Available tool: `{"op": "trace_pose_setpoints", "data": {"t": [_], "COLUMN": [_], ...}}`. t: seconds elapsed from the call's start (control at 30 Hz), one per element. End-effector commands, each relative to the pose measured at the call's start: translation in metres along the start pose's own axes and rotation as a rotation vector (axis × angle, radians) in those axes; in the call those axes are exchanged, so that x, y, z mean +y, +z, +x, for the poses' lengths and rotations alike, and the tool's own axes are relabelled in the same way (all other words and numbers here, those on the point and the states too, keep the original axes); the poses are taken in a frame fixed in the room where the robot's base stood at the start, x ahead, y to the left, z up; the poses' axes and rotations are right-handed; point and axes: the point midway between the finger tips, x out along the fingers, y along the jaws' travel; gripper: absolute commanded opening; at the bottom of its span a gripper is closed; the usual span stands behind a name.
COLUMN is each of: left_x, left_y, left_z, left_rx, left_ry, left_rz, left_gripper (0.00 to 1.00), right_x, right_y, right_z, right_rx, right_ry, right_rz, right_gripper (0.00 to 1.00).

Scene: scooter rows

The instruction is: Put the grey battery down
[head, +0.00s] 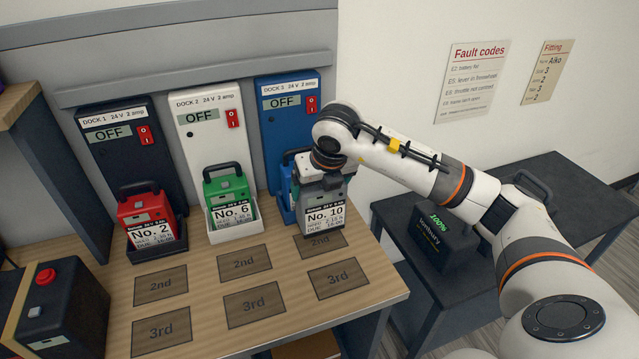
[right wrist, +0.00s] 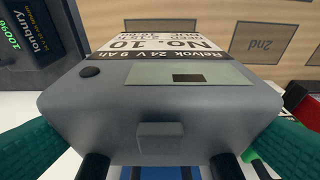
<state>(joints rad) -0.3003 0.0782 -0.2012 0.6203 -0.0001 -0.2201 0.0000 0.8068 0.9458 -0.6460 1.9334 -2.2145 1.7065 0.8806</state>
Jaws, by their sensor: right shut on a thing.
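The grey battery (head: 323,205), labelled No. 10, is upright in front of the blue dock 3 (head: 287,122). Its lower edge overlaps the third "2nd" mark (head: 322,246) on the bench; I cannot tell whether it touches the wood. My right gripper (head: 328,168) is shut on the grey battery from above. In the right wrist view the grey battery (right wrist: 155,110) fills the middle, between green finger pads. A blue thing (head: 287,195) at dock 3 is mostly hidden behind the grey battery. My left gripper is not in view.
A red battery No. 2 (head: 146,217) sits in dock 1 and a green battery No. 6 (head: 228,190) in dock 2. The other "2nd" and "3rd" marks are bare. A black battery (head: 445,232) stands on the dark side table (head: 545,180). A black box with a red button (head: 58,305) is front left.

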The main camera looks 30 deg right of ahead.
Motion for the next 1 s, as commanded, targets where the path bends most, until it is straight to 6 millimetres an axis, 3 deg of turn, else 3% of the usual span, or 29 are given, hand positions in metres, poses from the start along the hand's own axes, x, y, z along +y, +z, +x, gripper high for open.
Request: {"op": "trace_pose_setpoints", "data": {"t": [0.53,0.77,0.8,0.87,1.0], "left_x": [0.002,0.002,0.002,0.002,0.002], "left_y": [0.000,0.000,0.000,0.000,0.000], "left_z": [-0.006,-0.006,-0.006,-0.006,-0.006], "left_rx": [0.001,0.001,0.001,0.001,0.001], "left_ry": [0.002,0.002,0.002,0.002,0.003], "left_rz": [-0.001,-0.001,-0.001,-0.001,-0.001], "left_gripper": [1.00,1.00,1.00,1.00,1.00], "right_x": [0.000,0.000,0.000,0.000,0.000], "right_y": [0.017,0.018,0.021,0.021,0.021], "right_z": [0.043,0.048,0.050,0.050,0.050], "right_rx": [0.007,0.009,0.001,0.001,0.001], "right_ry": [-0.002,-0.004,-0.001,-0.001,-0.001], "right_rz": [0.000,0.000,-0.002,-0.002,-0.002], "right_gripper": [0.20,0.20,0.94,1.00,1.00]}}
